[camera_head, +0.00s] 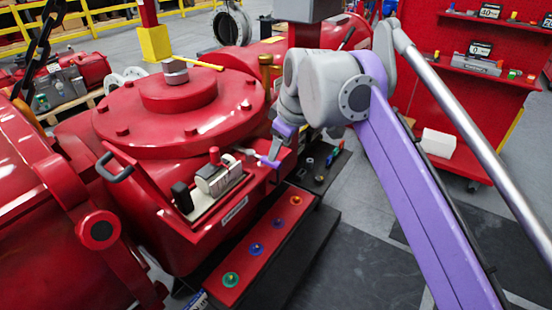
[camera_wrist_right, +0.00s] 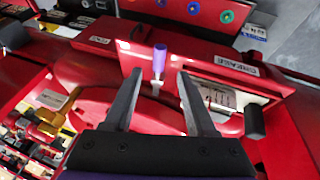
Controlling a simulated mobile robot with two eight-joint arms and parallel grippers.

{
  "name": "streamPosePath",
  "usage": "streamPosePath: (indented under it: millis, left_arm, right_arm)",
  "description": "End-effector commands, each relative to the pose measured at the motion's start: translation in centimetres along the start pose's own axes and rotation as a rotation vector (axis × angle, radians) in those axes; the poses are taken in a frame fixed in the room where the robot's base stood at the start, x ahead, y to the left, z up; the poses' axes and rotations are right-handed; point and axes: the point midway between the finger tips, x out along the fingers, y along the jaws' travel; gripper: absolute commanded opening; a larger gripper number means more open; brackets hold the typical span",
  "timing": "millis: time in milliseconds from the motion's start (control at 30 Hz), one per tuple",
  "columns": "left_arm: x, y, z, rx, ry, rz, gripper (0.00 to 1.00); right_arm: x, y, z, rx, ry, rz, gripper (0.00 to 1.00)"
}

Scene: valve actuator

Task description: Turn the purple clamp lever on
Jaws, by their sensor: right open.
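The purple clamp lever (camera_wrist_right: 159,60) stands in the right wrist view with its purple grip pointing toward the top of the picture. My right gripper (camera_wrist_right: 160,76) is open, with one dark finger on each side of the lever in that view. I cannot tell whether the lever is fully between the fingertips or just beyond them. In the head view my right gripper (camera_head: 268,156) is at the red panel beside the large red valve housing (camera_head: 180,125); the lever is hard to make out there. My left gripper is not in view.
A beige block (camera_head: 217,178) with a red knob and a black handle (camera_head: 182,197) sits on the panel. A red step (camera_head: 262,245) with several coloured buttons runs in front. A curved black handle (camera_head: 114,168) sticks out at left. Grey floor is free at lower right.

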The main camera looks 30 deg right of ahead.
Motion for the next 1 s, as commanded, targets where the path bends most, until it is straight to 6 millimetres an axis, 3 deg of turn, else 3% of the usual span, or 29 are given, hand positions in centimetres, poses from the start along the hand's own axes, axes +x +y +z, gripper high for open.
streamPosePath:
  millis: [100, 333, 767, 1000]
  left_arm:
    - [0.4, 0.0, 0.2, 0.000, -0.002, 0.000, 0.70]
    - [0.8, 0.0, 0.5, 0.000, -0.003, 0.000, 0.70]
    - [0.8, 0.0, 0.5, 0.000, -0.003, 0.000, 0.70]
    - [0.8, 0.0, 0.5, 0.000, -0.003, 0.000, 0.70]
  right_arm:
    - [2.6, 0.0, 0.0, 0.000, 0.000, 0.000, 0.56]
    - [6.1, -0.1, 0.0, 0.001, 0.000, 0.000, 0.56]
    - [7.3, -0.1, 0.0, 0.001, 0.000, 0.000, 0.56]
    - [7.2, -0.1, 0.0, 0.001, 0.000, 0.000, 0.17]
